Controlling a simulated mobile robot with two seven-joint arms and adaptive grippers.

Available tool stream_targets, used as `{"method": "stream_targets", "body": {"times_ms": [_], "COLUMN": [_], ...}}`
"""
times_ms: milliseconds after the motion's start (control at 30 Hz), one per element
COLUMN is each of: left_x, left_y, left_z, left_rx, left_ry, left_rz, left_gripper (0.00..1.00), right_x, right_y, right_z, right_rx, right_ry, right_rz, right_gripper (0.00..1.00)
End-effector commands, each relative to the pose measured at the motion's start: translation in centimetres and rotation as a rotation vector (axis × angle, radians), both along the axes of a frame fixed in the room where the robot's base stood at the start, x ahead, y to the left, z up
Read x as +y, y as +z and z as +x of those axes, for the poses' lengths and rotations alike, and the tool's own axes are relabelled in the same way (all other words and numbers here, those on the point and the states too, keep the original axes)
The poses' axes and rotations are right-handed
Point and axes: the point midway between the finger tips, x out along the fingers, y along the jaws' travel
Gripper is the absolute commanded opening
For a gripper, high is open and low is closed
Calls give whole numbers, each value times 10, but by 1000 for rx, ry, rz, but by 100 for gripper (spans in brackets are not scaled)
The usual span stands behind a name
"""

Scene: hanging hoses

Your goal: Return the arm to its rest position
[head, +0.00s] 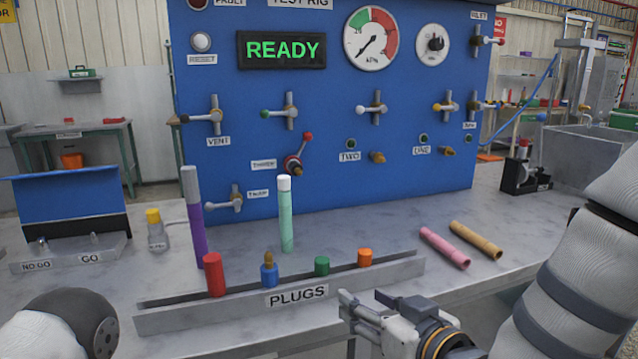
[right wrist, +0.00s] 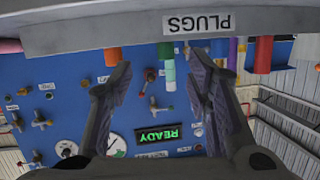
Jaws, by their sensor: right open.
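My right arm (head: 575,285) comes in from the lower right in the head view. Its gripper (head: 352,312) is at the near edge of the bench, just right of the PLUGS label and in front of the plug rack (head: 400,272). In the right wrist view the gripper (right wrist: 158,78) has its two fingers spread apart with nothing between them. That view is upside down and shows the rack (right wrist: 90,36) close by. A part of my left arm (head: 70,325) shows at the lower left in the head view; its gripper is not in view.
The rack holds red (head: 214,275), blue (head: 269,275), green (head: 322,265) and orange (head: 365,257) plugs. Purple (head: 196,225) and mint (head: 286,215) hoses stand behind it. Pink (head: 444,247) and tan (head: 475,240) hoses lie right. The blue test rig (head: 330,185) stands behind.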

Motion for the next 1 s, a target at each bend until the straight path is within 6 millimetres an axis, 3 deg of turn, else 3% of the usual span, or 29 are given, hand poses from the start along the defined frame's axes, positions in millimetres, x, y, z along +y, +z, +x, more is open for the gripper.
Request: {"method": "stream_targets", "body": {"times_ms": [33,167,267,300,400,500,633,767,1000], "left_x": [0,1,0,0,0,0,0,0,0], "left_y": [0,1,3,4,5,6,6,7,6], "left_z": [2,4,5,5,6,8,8,8,8], "left_rx": [-6,-13,-16,-18,-22,-26,-29,-29,-28], "left_ry": [1,1,1,1,0,0,0,0,0], "left_rz": [0,2,1,1,1,1,0,1,1], "left_gripper": [46,46,46,46,46,46,46,46,46], "right_x": [-7,-33,-58,-69,-96,-119,-138,-145,-145], "right_y": [-35,-130,-197,-219,-261,-280,-284,-283,-284], "right_z": [-15,-73,-141,-172,-256,-331,-394,-416,-415], "right_rx": [100,399,656,762,1016,1229,1403,1461,1461], "right_ry": [-12,-62,-108,-128,-183,-235,-281,-298,-298], "right_rz": [-18,-76,-130,-155,-219,-281,-338,-357,-357], "right_gripper": [45,45,45,45,45,45,45,45,45]}}
